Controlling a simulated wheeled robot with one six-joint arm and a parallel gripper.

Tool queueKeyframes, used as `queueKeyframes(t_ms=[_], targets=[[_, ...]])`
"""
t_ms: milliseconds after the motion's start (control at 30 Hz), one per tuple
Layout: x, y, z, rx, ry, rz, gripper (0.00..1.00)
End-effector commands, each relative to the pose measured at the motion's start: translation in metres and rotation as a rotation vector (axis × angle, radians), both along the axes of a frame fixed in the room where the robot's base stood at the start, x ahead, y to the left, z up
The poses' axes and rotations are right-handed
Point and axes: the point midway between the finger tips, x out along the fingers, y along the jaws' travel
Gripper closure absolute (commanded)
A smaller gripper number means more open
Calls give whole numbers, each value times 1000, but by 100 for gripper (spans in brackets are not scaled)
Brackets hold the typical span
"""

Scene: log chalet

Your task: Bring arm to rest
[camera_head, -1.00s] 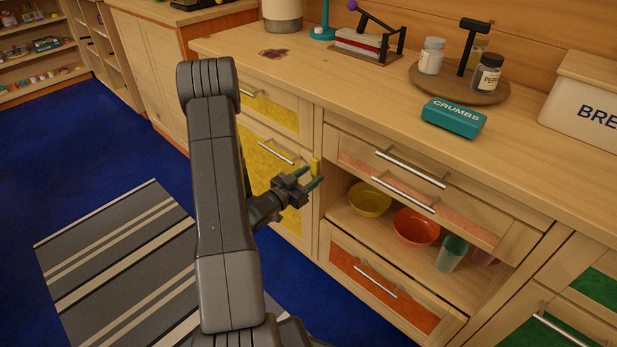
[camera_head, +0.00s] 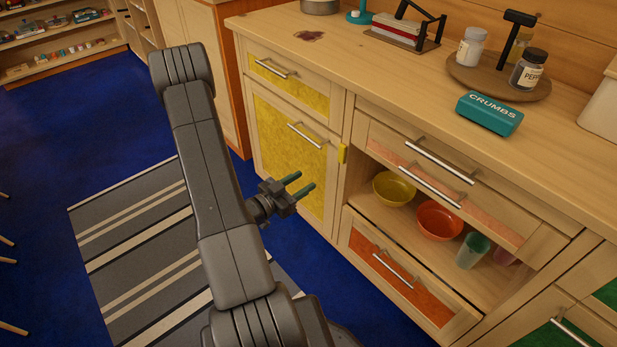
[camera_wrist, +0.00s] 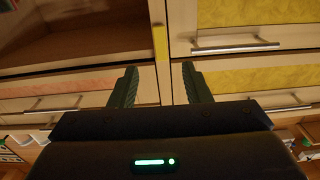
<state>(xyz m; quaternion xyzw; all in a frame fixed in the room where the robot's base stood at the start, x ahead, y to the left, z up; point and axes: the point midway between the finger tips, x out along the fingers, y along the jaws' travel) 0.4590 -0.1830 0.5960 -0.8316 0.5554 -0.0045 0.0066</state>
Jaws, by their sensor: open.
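My gripper (camera_head: 302,185) is open and empty. It hangs in the air in front of the yellow cabinet door (camera_head: 290,153), below counter height. In the wrist view its two green fingers (camera_wrist: 157,86) stand apart with nothing between them. The cabinet fronts behind them appear upside down there. My grey arm rises at the left of the head view and folds down to the gripper.
An open compartment (camera_head: 372,212) holds a yellow bowl (camera_head: 394,189), an orange bowl (camera_head: 439,221) and cups. An orange-fronted drawer (camera_head: 390,280) lies below. The counter (camera_head: 400,95) carries a crumbs box (camera_head: 489,114) and jars. A striped rug (camera_head: 130,255) covers open floor at left.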

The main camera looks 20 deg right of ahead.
Motion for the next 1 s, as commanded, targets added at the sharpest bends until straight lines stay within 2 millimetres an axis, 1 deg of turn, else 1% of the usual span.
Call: queueKeyframes(t_ms=[367, 533, 667, 1000], targets=[[-1, 2, 0, 0, 0, -1, 56], [2, -7, 0, 0, -1, -2, 56], [8, -23, -1, 1, -2, -5, 56], [32, -82, -1, 1, -2, -6, 56]])
